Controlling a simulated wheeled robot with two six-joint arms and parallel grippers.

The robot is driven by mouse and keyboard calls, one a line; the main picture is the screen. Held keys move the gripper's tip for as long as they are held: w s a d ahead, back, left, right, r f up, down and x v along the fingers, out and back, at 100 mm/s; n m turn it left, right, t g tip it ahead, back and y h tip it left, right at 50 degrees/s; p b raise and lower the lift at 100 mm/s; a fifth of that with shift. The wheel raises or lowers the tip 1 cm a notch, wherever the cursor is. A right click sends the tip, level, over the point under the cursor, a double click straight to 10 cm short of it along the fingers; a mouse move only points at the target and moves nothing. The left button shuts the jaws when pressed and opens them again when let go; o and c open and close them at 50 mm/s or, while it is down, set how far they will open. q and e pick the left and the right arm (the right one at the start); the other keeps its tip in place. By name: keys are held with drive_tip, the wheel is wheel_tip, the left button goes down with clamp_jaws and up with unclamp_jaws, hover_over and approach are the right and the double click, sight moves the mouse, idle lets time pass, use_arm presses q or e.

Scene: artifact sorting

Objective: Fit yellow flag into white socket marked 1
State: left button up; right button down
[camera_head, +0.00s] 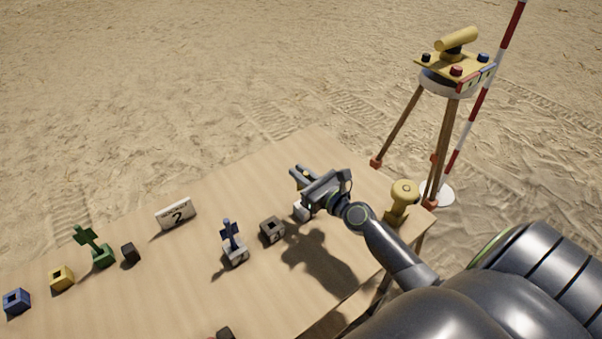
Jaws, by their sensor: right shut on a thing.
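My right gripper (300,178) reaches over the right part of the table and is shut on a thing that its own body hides. No yellow flag shows clearly anywhere; the held thing is most likely that flag. A white socket (300,213) stands under the gripper, partly covered by it, and its mark cannot be read. I cannot tell whether the held thing touches it.
A yellow knob (403,192) stands right; a tripod (443,140) is behind.

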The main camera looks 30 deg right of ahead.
drive_tip(key=shift+f+b, duration=0.4)
drive_tip(key=shift+f, duration=0.1)
drive_tip(key=c, duration=1.4)
unclamp_jaws()
drive_tip(key=shift+s+d+b, duration=0.5)
drive_tip(key=shift+s+b, duration=0.65)
drive_tip(key=shift+s, duration=1.7)
drive_tip(key=shift+s+d+b, duration=0.55)
drive_tip(key=shift+s+b, duration=0.6)
drive_tip(key=shift+s, duration=1.7)
drive_tip(key=shift+s+d+b, duration=0.5)
drive_tip(key=shift+s+b, duration=0.65)
drive_tip(key=shift+s, duration=1.7)
drive_tip(key=shift+s, duration=0.1)
